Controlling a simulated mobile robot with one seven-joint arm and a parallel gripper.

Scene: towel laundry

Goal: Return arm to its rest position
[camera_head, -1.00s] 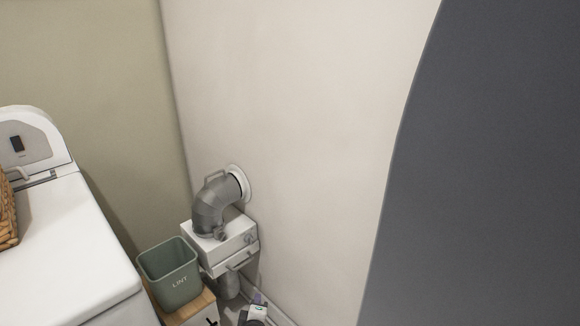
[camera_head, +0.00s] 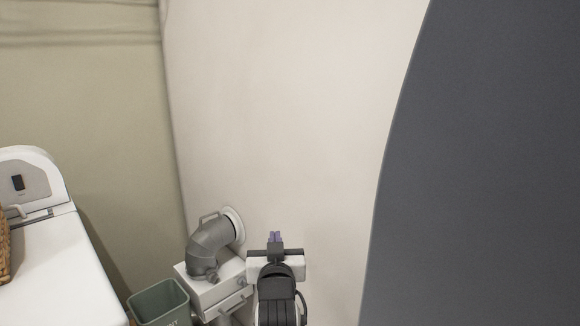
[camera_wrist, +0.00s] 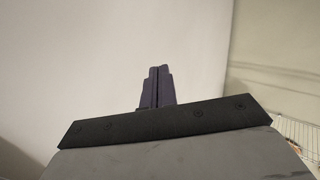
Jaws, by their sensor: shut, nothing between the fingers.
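My gripper (camera_head: 275,237) is in the lower middle of the head view, at the end of my dark arm, with its purple fingers pointing up. In the wrist view my gripper (camera_wrist: 157,72) shows its two fingers side by side, shut with nothing between them. It stands in front of the pale wall (camera_head: 300,120) and to the right of the white vent box (camera_head: 215,290) in the picture. Nothing is held.
A grey duct elbow (camera_head: 210,245) joins the wall above the vent box. A green lint bin (camera_head: 160,303) stands left of it. A white machine (camera_head: 65,270) with a wicker basket (camera_head: 4,245) is at far left. A large dark panel (camera_head: 480,170) fills the right side.

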